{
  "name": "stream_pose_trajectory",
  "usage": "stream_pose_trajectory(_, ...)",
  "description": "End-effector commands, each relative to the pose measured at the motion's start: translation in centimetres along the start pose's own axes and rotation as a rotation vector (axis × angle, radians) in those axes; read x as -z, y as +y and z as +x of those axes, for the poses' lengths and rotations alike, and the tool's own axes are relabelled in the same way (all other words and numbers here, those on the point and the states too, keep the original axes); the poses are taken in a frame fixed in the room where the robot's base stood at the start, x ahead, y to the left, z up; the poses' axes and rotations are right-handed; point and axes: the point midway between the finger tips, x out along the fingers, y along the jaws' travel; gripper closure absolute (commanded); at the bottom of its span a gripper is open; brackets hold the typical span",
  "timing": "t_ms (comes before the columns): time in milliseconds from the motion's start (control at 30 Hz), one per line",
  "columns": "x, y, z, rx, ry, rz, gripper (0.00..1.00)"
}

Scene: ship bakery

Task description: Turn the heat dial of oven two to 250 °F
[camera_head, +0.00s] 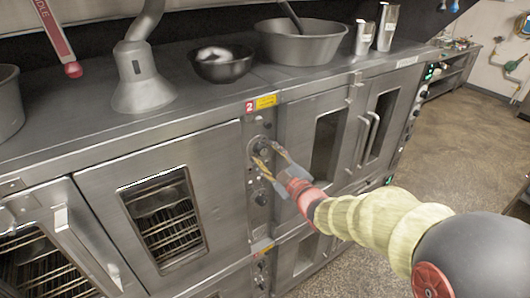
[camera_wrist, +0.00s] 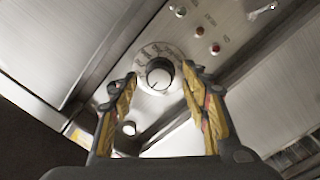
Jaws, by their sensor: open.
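Oven two carries a red "2" label (camera_head: 249,107) at the top of its narrow control panel (camera_head: 257,213). The heat dial (camera_head: 261,146) is a round knob near the top of that panel. In the wrist view the dial (camera_wrist: 159,73) shows a pale face inside a printed ring of marks; the numbers are too small to read. My gripper (camera_head: 266,162) is open, with its yellow-lined fingers pointing at the panel. In the wrist view the fingertips (camera_wrist: 160,72) lie on either side of the dial; I cannot tell whether they touch it.
Oven doors (camera_head: 165,205) with windows flank the panel. A dark bowl (camera_head: 222,64) and a large pan (camera_head: 300,42) stand on top. Open floor (camera_head: 445,150) lies at right.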

Motion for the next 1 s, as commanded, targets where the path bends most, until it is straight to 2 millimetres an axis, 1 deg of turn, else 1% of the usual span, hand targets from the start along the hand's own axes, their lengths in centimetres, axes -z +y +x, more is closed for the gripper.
stream_pose_trajectory(33,0.08,0.00,0.43,0.001,0.001,0.000,0.54)
stream_pose_trajectory(133,0.03,-0.08,0.86,0.001,0.000,0.000,0.54)
stream_pose_trajectory(433,0.00,-0.05,0.99,0.000,0.000,0.000,0.54)
stream_pose_trajectory(1000,0.00,-0.05,0.96,0.001,0.000,0.000,0.86)
